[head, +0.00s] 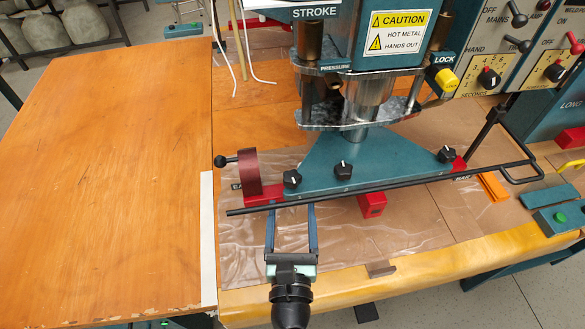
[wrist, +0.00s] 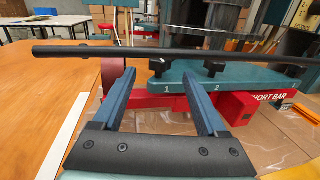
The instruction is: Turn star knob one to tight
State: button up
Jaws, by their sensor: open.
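Star knob one (head: 292,178) is a black knob with a white mark on the left end of the teal triangular plate (head: 370,165). It also shows in the wrist view (wrist: 161,66), above the digit 1. Star knob two (head: 343,170) and star knob three (head: 446,154) sit further right on the same plate. My gripper (head: 291,208) is open and empty, its two blue fingers pointing toward knob one from the front. In the wrist view, knob one shows beyond and between the fingertips (wrist: 155,78), apart from them. How tight it is, I cannot tell.
A long black rod (head: 390,183) crosses in front of the plate, close to my fingertips. A maroon disc with a black ball handle (head: 249,172) stands left of knob one. A red block (head: 372,205) is below the plate. The wooden table (head: 110,160) at left is clear.

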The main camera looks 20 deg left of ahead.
aim_at(292, 185)
jog(key=x, duration=0.9)
jog(key=shift+w, duration=0.1)
grip_shut()
jog(key=shift+f, duration=0.1)
